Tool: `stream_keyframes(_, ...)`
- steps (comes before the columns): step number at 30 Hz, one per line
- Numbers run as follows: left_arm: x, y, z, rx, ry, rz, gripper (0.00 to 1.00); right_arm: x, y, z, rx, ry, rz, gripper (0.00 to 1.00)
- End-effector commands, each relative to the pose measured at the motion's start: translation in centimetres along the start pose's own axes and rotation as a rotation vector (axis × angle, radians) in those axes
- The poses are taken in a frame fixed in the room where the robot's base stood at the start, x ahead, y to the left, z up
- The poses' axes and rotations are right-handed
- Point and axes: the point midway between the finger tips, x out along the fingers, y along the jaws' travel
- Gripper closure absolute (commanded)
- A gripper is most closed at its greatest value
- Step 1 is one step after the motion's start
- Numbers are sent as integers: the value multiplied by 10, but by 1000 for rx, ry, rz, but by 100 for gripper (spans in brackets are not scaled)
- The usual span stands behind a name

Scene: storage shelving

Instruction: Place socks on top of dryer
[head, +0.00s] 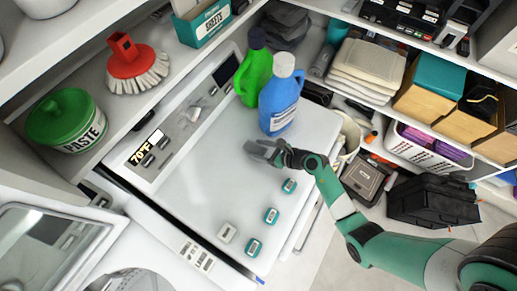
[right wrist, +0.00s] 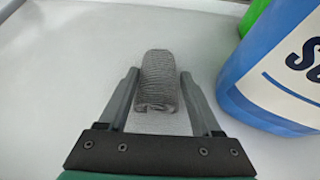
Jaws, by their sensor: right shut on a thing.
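The grey ribbed rolled socks (right wrist: 158,82) lie between the two fingers of my right gripper (right wrist: 158,88) in the right wrist view. The gripper is shut on them. In the head view the right gripper (head: 268,151) is over the white dryer top (head: 215,165), with the socks at or just above the surface; I cannot tell if they touch it. The fingers partly hide the socks in the head view. My left gripper is not in view.
A blue detergent bottle (head: 280,103) and a green bottle (head: 254,72) stand on the dryer, close behind the gripper. A shelf holds a red brush (head: 132,65) and a green tub (head: 66,120). The dryer's middle is clear.

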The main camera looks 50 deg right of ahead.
Motion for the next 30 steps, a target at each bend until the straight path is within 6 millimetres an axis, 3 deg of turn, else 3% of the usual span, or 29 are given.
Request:
stream_keyframes(7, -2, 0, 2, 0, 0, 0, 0, 2, 0, -3, 0, 0, 0, 99)
stream_keyframes(8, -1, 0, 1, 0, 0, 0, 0, 1, 0, -2, -1, 0, 0, 31)
stream_keyframes(12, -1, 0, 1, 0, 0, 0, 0, 1, 0, -2, 0, 0, 0, 6)
stream_keyframes(23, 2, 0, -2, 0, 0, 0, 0, -2, 0, 4, -1, -1, 0, 5)
stream_keyframes(26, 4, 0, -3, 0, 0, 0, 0, -16, -1, 2, 1, -1, -3, 5)
stream_keyframes(30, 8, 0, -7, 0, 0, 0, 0, -48, -2, 2, 2, -1, -6, 5)
